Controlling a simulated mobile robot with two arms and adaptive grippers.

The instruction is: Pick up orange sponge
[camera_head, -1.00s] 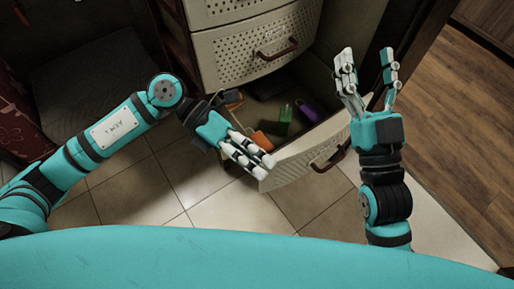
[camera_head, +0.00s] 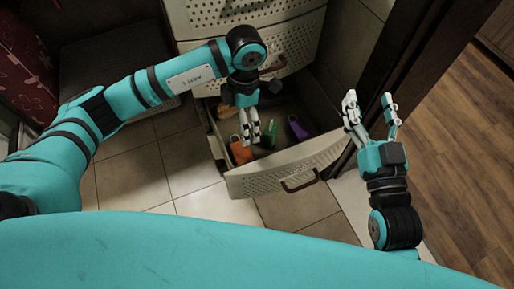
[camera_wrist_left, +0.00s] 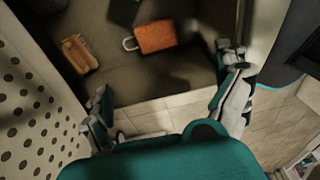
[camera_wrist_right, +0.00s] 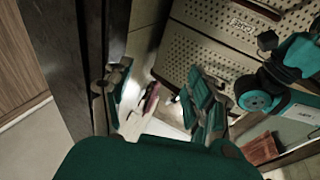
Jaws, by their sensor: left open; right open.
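The orange sponge (camera_head: 240,153) lies inside the open drawer (camera_head: 250,183), near its left front corner. In the left wrist view the sponge (camera_wrist_left: 156,37) is a rough orange block with a pale loop at its left end. My left gripper (camera_head: 250,143) hangs over the drawer, beside the sponge, pointing down. In the left wrist view its fingers (camera_wrist_left: 165,92) are spread wide and empty, with the sponge ahead of them and apart from them. My right gripper (camera_head: 370,98) is open and empty, to the right of the drawer, fingers pointing up and away.
A green item (camera_head: 270,134) and a purple item (camera_head: 298,128) lie in the drawer. A brown brush-like item (camera_wrist_left: 78,53) lies left of the sponge in the left wrist view. The cabinet (camera_head: 305,40) rises behind. The tiled floor (camera_head: 150,165) at left is clear.

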